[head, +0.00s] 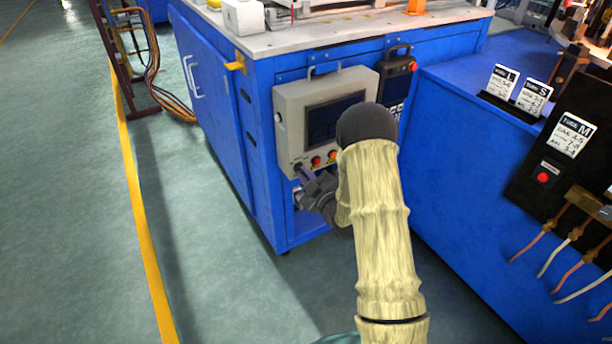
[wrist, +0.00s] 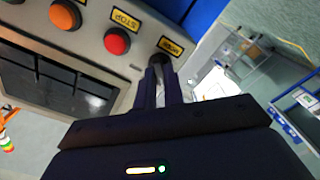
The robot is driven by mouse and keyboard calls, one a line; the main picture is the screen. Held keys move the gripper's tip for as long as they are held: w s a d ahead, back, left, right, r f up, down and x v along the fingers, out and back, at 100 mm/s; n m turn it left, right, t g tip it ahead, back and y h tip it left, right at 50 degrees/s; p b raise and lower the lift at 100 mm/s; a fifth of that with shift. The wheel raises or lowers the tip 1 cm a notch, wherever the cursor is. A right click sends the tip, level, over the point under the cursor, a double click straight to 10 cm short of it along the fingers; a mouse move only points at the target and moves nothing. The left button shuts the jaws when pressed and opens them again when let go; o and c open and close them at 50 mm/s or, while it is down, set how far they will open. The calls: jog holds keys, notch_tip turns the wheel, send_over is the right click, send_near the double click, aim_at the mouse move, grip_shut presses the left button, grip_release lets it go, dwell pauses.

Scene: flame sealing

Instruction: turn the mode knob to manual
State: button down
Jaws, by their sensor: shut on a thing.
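The mode knob (wrist: 158,60) is a dark round knob below the yellow MODE label (wrist: 170,46) in the wrist view. It sits at the corner of the grey control box (head: 287,115) on the blue cabinet. My gripper (wrist: 160,72) is shut on the knob, its two dark fingers reaching to its sides. In the head view my gripper (head: 300,172) is at the box's lower left corner and covers the knob. The knob's pointer is hidden, so I cannot tell its setting.
Beside the knob are a red button (wrist: 117,41) with a STOP label and an orange button (wrist: 65,15). The box has a dark screen (head: 333,119). A black handheld panel (head: 398,80) hangs to the right. Open floor (head: 80,220) lies left of the cabinet.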

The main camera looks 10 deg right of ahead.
jog(key=shift+m, duration=0.4)
jog(key=m+p, duration=0.1)
jog(key=m, duration=0.6)
jog(key=shift+d+m, duration=0.1)
jog(key=shift+m, duration=0.3)
jog(key=shift+f, duration=0.1)
jog(key=c, duration=1.5)
grip_release()
jog(key=p+v, duration=0.1)
jog(key=v, duration=1.6)
jog(key=shift+s+p, duration=0.2)
jog(key=shift+p, duration=0.1)
